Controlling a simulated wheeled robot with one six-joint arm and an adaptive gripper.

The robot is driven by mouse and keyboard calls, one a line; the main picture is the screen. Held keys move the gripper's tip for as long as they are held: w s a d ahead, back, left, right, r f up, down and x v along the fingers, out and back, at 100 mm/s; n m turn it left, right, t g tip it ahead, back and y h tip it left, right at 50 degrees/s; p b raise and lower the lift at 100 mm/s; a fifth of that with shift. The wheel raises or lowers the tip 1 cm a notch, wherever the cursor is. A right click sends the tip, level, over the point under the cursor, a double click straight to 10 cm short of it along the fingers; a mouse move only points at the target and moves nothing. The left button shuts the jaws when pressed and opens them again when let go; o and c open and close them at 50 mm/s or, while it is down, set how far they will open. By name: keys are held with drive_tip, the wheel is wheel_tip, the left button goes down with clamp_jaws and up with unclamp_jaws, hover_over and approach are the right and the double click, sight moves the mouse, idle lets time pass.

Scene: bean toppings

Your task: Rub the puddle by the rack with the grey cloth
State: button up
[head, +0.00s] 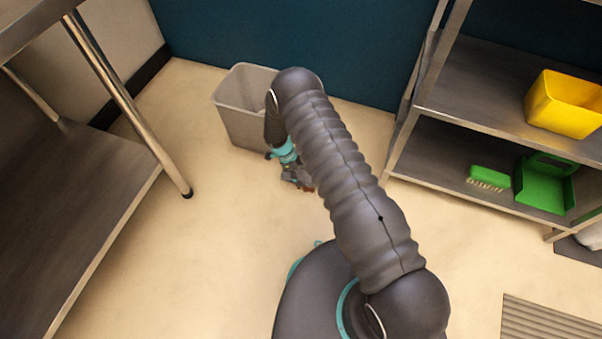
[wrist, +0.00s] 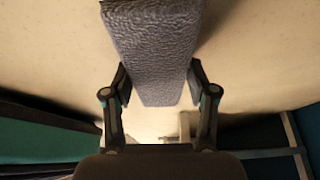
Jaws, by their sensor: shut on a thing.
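My gripper (wrist: 160,85) is shut on the grey cloth (wrist: 152,40), a thick folded block with a textured surface that sticks out past the fingertips in the wrist view. In the head view my gripper (head: 298,180) points down low over the beige floor, left of the rack, in front of the bin. The cloth cannot be made out clearly there, and I cannot tell whether it touches the floor. The metal rack (head: 480,110) stands at the right. I can make out no puddle in either view; my arm covers part of the floor beside the rack.
A grey bin (head: 240,108) stands by the teal wall behind my gripper. A steel table (head: 80,200) is at the left. The rack holds a yellow container (head: 565,103), a green brush (head: 489,177) and a green dustpan (head: 543,186). A floor grate (head: 550,320) lies lower right.

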sight(302, 190)
drive_tip(key=shift+f+b, duration=1)
drive_tip(key=shift+b, duration=0.1)
idle(0.6)
drive_tip(key=shift+s, duration=0.1)
drive_tip(key=shift+s+a+r, duration=0.1)
drive_tip(key=shift+s+a, duration=0.15)
drive_tip(key=shift+s, duration=0.35)
drive_tip(key=shift+s+a, duration=0.2)
drive_tip(key=shift+s, duration=0.4)
drive_tip(key=shift+s+a+r, duration=0.1)
drive_tip(key=shift+s+a, duration=0.15)
drive_tip(key=shift+s, duration=0.35)
drive_tip(key=shift+d+f, duration=0.1)
drive_tip(key=shift+d, duration=0.05)
